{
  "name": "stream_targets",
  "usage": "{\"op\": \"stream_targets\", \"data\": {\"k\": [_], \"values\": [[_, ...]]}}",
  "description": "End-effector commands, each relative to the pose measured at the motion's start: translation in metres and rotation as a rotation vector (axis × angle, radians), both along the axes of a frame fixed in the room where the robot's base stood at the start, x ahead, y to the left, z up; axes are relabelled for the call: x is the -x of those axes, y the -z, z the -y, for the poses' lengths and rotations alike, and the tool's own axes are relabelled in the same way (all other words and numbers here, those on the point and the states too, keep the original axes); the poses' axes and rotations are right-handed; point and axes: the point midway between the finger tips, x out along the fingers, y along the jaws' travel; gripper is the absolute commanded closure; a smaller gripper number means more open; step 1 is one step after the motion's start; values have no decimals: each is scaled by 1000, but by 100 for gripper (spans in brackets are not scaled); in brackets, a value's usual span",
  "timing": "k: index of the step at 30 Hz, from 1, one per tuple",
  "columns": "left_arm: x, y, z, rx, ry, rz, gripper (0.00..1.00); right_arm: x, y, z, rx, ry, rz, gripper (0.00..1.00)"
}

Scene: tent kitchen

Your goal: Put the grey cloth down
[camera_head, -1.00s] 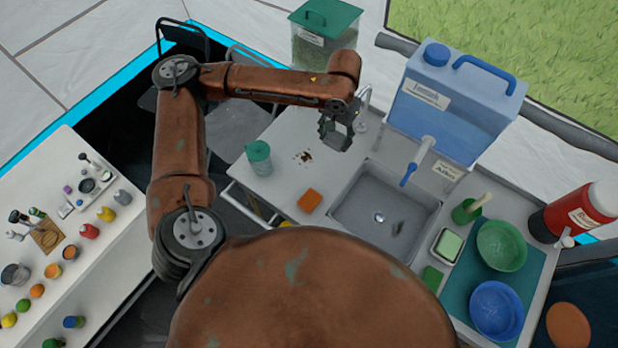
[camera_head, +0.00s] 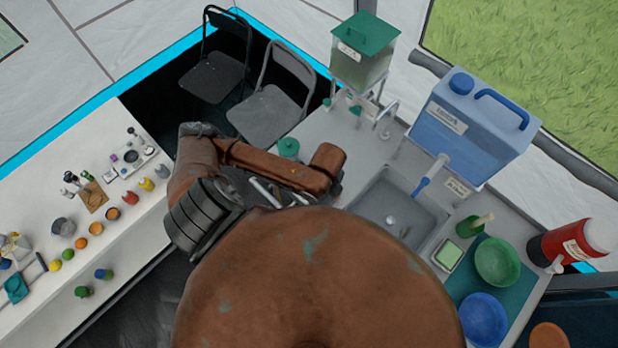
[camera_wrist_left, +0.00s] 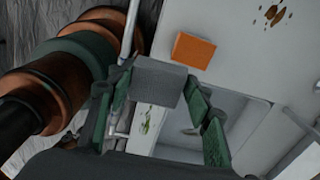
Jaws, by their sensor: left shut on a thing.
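In the left wrist view my left gripper (camera_wrist_left: 160,88) has its two green-padded fingers on either side of a small dark grey piece, the grey cloth (camera_wrist_left: 158,80). It is shut on the cloth, which sits at the fingertips and looks folded or bunched. Beyond it are the white counter (camera_wrist_left: 238,60) and the grey sink; I cannot tell the height of the cloth above them. In the head view my left arm is folded close to my body, and the gripper and cloth are hidden behind it. My right gripper is in neither view.
An orange sponge (camera_wrist_left: 194,50) and a brown stain (camera_wrist_left: 270,14) are on the counter. The sink (camera_head: 398,212) has a blue water container (camera_head: 468,125) behind it. Green (camera_head: 498,260) and blue (camera_head: 487,318) bowls stand at right. A side table (camera_head: 135,215) with small items is at left.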

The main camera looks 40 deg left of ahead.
Motion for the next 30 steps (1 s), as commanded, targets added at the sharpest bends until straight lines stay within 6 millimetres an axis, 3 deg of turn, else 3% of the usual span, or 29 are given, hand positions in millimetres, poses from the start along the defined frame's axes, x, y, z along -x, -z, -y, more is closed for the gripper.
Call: {"op": "stream_targets", "data": {"k": [10, 16, 21, 30], "values": [[-23, 28, -40, -7, 13, 2, 72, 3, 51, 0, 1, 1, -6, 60], [-47, 41, -81, -6, 9, -2, 72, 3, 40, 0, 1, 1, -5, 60], [-60, 74, -100, -2, 10, -4, 72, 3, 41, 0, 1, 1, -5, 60], [-70, 96, -116, -2, 13, 0, 72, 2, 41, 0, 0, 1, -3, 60]]}}
